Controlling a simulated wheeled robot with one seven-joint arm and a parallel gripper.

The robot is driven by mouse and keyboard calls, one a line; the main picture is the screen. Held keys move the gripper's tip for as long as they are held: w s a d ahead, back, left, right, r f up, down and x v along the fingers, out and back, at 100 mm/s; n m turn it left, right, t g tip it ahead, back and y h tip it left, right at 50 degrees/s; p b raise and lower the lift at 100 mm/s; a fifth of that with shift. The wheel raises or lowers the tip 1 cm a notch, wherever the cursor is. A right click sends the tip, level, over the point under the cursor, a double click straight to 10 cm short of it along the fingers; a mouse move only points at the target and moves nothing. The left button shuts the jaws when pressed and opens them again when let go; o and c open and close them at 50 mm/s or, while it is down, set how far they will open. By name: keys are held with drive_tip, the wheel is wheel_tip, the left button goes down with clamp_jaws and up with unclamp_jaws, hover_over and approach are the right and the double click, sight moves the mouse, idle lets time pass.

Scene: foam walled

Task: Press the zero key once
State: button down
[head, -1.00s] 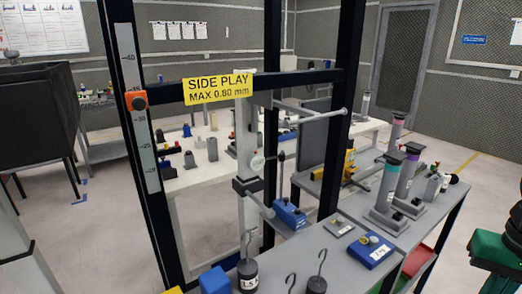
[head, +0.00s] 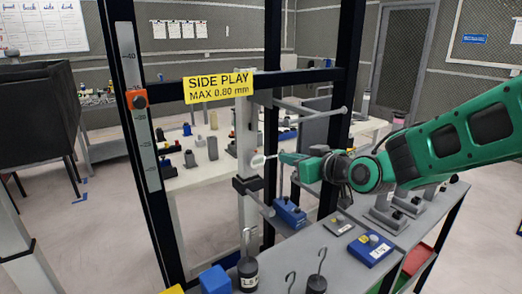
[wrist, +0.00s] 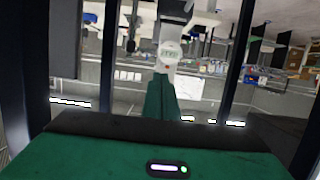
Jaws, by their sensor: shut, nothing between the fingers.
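A small round white gauge (head: 257,161) is mounted on the grey upright post inside the dark frame. In the wrist view the gauge (wrist: 170,52) shows a pale face with a greenish display, and a tiny reddish spot lies at its lower edge. I cannot tell whether that spot is the zero key. My gripper (head: 281,157) is shut and empty, its green fingers pointing left at the gauge from close on its right. In the wrist view my gripper's fingertips (wrist: 161,76) lie just below the gauge face. Whether they touch it is unclear.
A dark upright frame with a yellow "SIDE PLAY" sign (head: 219,89) surrounds the post. A grey rod (head: 312,111) sticks out above my gripper. Below are a blue block (head: 290,212), hooked weights (head: 248,272) and a blue box (head: 370,250) on the grey bench.

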sight(256, 151)
drive_tip(key=shift+w+a+r+y, duration=0.15)
drive_tip(key=shift+a+r, duration=0.2)
drive_tip(key=shift+a, duration=0.2)
drive_tip(key=shift+a+r+y, duration=0.15)
drive_tip(key=shift+a+r, duration=0.2)
drive_tip(key=shift+a, duration=0.2)
drive_tip(key=x, duration=1)
drive_tip(key=shift+r, duration=0.2)
drive_tip(key=shift+d+f, duration=0.1)
